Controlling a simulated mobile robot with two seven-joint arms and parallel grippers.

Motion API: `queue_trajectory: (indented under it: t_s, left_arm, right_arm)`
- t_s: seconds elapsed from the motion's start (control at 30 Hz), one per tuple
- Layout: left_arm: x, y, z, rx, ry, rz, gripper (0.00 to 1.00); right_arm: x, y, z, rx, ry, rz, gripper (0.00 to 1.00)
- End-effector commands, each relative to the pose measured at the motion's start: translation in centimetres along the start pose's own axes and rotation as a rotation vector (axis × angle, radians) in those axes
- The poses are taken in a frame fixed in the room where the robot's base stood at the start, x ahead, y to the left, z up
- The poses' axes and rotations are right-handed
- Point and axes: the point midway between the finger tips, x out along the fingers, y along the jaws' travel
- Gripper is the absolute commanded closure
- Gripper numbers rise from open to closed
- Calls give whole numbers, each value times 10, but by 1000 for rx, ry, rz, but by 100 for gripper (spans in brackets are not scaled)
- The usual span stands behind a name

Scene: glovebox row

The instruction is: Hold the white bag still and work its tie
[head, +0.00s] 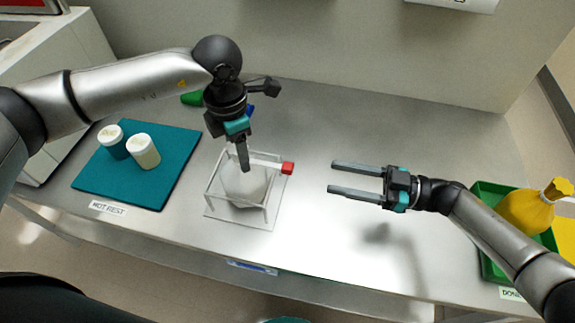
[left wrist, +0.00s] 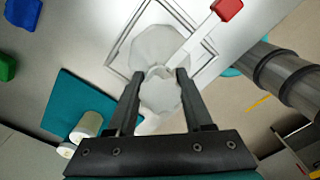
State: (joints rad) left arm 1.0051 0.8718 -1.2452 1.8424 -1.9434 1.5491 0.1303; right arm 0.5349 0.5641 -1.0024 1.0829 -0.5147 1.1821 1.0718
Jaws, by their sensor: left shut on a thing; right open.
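The white bag (head: 243,184) stands inside a clear open frame on the bench. In the left wrist view the white bag (left wrist: 158,52) shows below my fingers, with its gathered neck between them. My left gripper (head: 243,165) comes down from above and is shut on the bag's neck; its fingers (left wrist: 168,78) sit on either side of it. The tie, a white strip with a red end (head: 287,168), runs across the neck and sticks out to the right. The red end also shows in the left wrist view (left wrist: 228,9). My right gripper (head: 356,179) is open and empty, to the right of the tie.
A green tray (head: 490,240) holding a yellow tied bag (head: 527,211) is at the right. Green and blue things lie behind my left gripper.

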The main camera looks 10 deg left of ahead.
Motion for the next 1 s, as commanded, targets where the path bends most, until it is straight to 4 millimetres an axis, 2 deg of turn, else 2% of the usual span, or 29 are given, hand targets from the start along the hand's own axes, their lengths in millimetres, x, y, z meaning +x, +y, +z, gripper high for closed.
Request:
queue_trajectory:
  t_s: [0.4,0.53,0.7,1.0]
  left_arm:
    - [-1,0,0,0,-2,1,100]
    - [-1,0,0,0,-2,1,100]
    - [-1,0,0,0,-2,1,100]
    - [-1,0,0,0,-2,1,100]
  right_arm:
    - [80,-1,-1,1,3,-2,43]
    - [99,0,-1,3,3,-1,43]
    - [112,0,0,2,1,0,43]
    - [114,0,0,2,0,1,43]
